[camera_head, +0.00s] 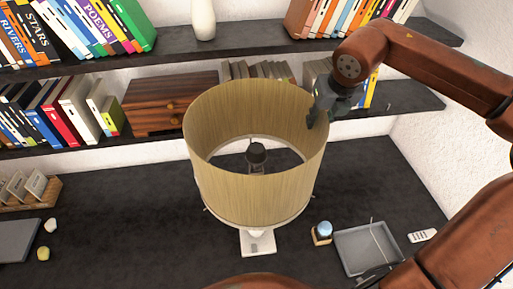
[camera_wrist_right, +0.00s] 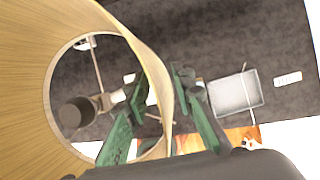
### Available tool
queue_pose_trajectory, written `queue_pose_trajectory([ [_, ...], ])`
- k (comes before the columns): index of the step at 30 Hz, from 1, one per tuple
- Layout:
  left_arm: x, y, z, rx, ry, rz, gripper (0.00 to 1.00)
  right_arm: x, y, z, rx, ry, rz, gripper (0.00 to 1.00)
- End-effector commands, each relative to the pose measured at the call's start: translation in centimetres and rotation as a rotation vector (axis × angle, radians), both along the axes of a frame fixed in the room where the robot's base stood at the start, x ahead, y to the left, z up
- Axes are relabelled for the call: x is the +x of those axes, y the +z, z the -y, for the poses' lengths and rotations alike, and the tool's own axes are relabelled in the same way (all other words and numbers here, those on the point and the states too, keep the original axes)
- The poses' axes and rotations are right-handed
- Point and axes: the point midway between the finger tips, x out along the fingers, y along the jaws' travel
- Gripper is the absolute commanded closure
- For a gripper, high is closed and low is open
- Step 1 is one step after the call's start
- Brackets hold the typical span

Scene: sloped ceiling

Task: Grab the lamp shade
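The lamp shade (camera_head: 255,190) is a tan, open-topped drum on a lamp with a white base (camera_head: 257,241) on the dark desk. The dark lamp socket (camera_head: 257,153) shows inside it. My right gripper (camera_head: 321,112) is at the shade's upper right rim. In the right wrist view, the shade (camera_wrist_right: 35,75) fills the left side. The green fingers of my right gripper (camera_wrist_right: 161,90) stand apart, one inside the shade and one outside, with the shade wall between them. I see a gap, so the gripper looks open. My left gripper is not in view.
Shelves of books (camera_head: 75,109) and a wooden box (camera_head: 165,103) are behind the lamp. A grey tray (camera_head: 367,248), a small blue-topped item (camera_head: 323,231) and a white remote (camera_head: 423,236) lie on the right of the desk. A wooden holder (camera_head: 25,190) stands left.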

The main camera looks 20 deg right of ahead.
Motion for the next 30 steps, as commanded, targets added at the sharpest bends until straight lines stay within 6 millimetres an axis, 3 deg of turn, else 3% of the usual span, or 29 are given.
queue_pose_trajectory([
  [4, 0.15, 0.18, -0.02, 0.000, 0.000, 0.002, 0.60, 0.28, -0.83, 0.12, 0.000, 0.000, 0.000, 0.77],
  [30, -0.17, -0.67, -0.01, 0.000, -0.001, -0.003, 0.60, 0.27, -1.36, 0.19, 0.000, -0.002, 0.001, 0.77],
])
